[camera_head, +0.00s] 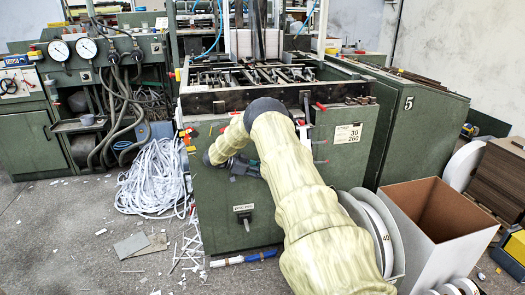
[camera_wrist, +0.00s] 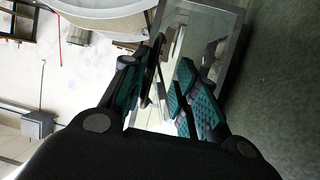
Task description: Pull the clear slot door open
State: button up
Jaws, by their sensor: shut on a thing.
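The clear slot door (camera_wrist: 222,25) shows in the wrist view as a see-through pane with a grey frame, beside a green machine face (camera_wrist: 285,90). My gripper (camera_wrist: 164,72) has dark fingers with teal pads at the near part of the door. It is shut on the door, at a dark strip between the fingers; the exact contact is partly hidden. In the head view my gripper (camera_head: 243,168) is at the front of the green machine (camera_head: 225,215), left of my arm. I cannot make out the door there.
A heap of white strips (camera_head: 155,180) lies on the floor left of the machine. An open box (camera_head: 440,215) and white reels (camera_head: 375,235) stand to the right. Grey sheets (camera_head: 132,244) and scraps lie on the floor at front left, where there is otherwise free room.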

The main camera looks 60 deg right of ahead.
jog(key=v, duration=1.2)
jog(key=shift+w+f, duration=0.1)
jog(key=shift+f, duration=0.15)
dwell(0.4)
